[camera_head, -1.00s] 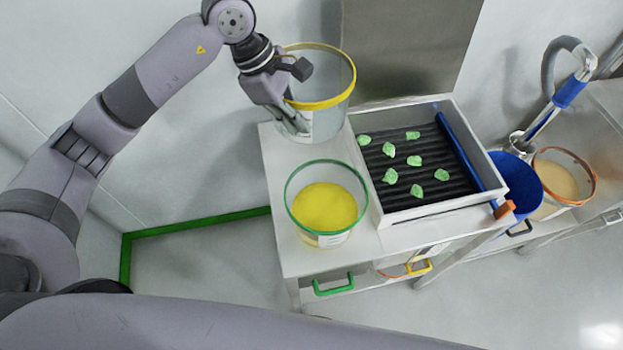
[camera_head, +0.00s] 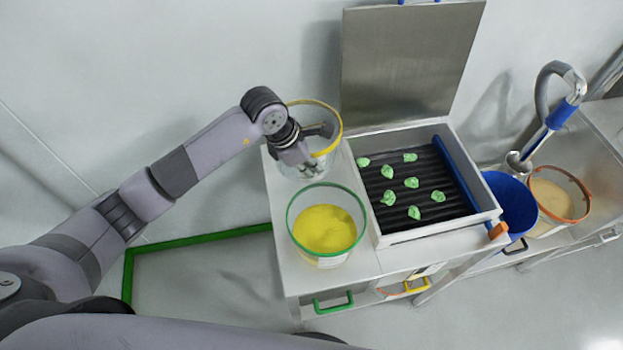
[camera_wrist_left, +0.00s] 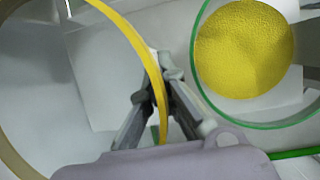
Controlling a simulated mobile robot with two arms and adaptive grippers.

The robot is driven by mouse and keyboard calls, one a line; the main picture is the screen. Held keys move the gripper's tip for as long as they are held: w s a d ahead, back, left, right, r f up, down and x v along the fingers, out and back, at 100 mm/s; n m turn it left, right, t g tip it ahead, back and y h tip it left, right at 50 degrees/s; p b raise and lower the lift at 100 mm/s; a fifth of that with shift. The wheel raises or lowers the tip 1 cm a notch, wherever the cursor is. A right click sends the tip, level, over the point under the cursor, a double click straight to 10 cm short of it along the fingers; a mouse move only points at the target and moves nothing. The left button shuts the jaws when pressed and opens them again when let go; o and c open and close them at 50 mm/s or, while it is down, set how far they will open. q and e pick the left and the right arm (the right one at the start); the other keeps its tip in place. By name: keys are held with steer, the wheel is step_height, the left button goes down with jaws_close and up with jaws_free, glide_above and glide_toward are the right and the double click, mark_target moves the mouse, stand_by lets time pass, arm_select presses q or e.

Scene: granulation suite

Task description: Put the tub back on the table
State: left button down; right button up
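The tub is clear with a yellow rim (camera_head: 336,142) and stands upright at the back left corner of the steel table (camera_head: 290,258). Its base looks to be on or very close to the tabletop; I cannot tell if it touches. My left gripper (camera_head: 311,168) is at the tub's near side. In the left wrist view, the fingers (camera_wrist_left: 161,72) are closed on the tub's wall, with the yellow rim (camera_wrist_left: 128,35) passing between them. The tub looks empty. My right gripper is not in view.
A green-rimmed tub of yellow granules (camera_head: 325,228) stands close in front. To the right is an open tray (camera_head: 418,238) with green lumps on a black ribbed bed. Beyond it are a blue bucket (camera_head: 511,205) and an orange-rimmed tub (camera_head: 560,195). A wall stands behind.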

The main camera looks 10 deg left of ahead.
mark_target(315, 178)
arm_select(q)
step_height(315, 178, down, 4)
steer(key=shift+d+r, duration=0.1)
steer(key=shift+r, duration=0.15)
step_height(315, 178, down, 3)
steer(key=shift+f+p, duration=0.2)
steer(key=shift+p, duration=0.5)
steer(key=shift+f, duration=0.5)
steer(key=c, duration=2.3)
jaws_free()
steer(key=shift+f, duration=0.15)
steer(key=shift+o, duration=1.1)
